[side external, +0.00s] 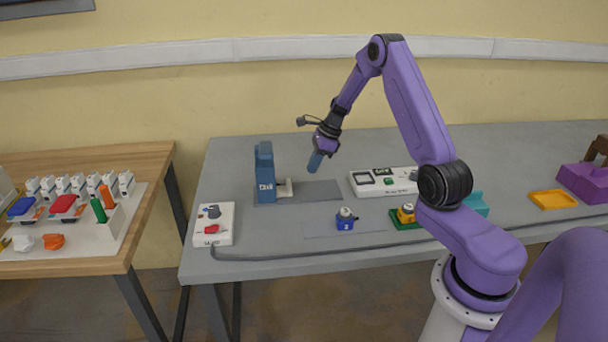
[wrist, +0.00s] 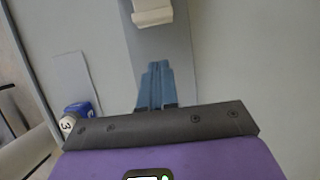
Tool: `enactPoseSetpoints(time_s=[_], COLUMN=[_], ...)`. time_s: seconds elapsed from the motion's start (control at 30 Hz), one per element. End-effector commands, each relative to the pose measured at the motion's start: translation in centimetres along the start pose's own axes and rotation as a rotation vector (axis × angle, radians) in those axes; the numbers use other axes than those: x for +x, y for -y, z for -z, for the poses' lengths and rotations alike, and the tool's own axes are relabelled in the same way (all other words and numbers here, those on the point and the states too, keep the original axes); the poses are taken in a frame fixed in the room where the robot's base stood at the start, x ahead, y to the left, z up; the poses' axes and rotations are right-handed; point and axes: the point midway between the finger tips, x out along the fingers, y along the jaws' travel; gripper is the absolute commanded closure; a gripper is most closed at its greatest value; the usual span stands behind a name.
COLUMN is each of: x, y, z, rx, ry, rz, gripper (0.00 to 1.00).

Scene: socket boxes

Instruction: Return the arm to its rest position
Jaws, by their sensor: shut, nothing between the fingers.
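My purple arm reaches over the grey table from the right in the side external view. My gripper (side external: 314,162) has blue fingers and points down above the dark grey mat, clear of the table. In the wrist view the two blue fingers (wrist: 154,68) lie together with nothing between them. A blue upright device (side external: 265,172) with a white part (side external: 284,189) at its foot stands to the left of my gripper. The white part also shows beyond the fingertips in the wrist view (wrist: 152,12).
A white control box (side external: 213,224) with a cable sits at the left edge. An orange tray (side external: 553,199) lies far right.

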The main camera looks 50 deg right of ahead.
Motion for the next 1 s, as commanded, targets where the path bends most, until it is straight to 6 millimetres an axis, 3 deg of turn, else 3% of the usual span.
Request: enactPoseSetpoints(time_s=[0.23,0.47,0.57,0.77,1.0], x=[-4.5,-6.1,-6.2,-6.3,-7.0], y=[0.1,-0.1,-1.1,-6.5,-15.2], z=[0.1,-0.1,-1.4,-6.6,-11.1], rx=[0.001,-0.01,-0.084,-0.446,-0.964], ry=[0.0,-0.002,-0.008,-0.033,-0.052], rz=[0.003,-0.003,-0.017,-0.089,-0.19], gripper=[1.0,1.0,1.0,1.0,1.0])
